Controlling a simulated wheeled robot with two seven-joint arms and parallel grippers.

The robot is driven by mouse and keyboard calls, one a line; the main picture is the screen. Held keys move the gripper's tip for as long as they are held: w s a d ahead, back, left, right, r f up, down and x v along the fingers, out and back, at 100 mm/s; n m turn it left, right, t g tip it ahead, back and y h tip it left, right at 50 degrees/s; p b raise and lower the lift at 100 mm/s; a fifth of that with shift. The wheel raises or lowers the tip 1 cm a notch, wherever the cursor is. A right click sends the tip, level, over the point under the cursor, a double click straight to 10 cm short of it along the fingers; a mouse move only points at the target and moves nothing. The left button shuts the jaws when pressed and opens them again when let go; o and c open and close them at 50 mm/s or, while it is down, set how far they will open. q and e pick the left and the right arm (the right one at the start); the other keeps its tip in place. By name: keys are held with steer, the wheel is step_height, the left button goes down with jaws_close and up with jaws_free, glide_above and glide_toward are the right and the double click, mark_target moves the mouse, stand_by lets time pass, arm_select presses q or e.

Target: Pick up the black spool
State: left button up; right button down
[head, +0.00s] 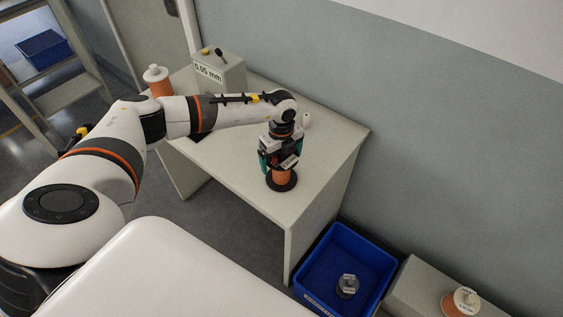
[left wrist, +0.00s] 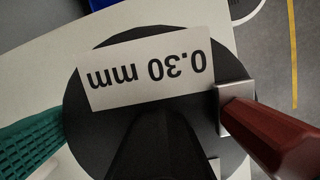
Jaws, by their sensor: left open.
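The black spool (head: 281,183) stands upright near the front edge of the table, with orange wire between its black flanges. Its black top flange (left wrist: 110,130) fills the middle of the left wrist view, with a white "0.30 mm" label upside down on it. My left gripper (head: 280,160) points down right over the spool and is open. In the left wrist view a teal ribbed part shows at the left and a red-brown part with a metal piece at the right, either side of the flange. I cannot tell whether anything touches the spool. My right gripper is out of view.
A blue bin (head: 325,262) below holds a grey spool (head: 347,286). Another white spool (head: 465,300) sits at the right.

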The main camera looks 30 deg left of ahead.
arm_select(q)
steer(key=shift+w, duration=0.1)
steer(key=c, duration=1)
steer(key=shift+r, duration=0.15)
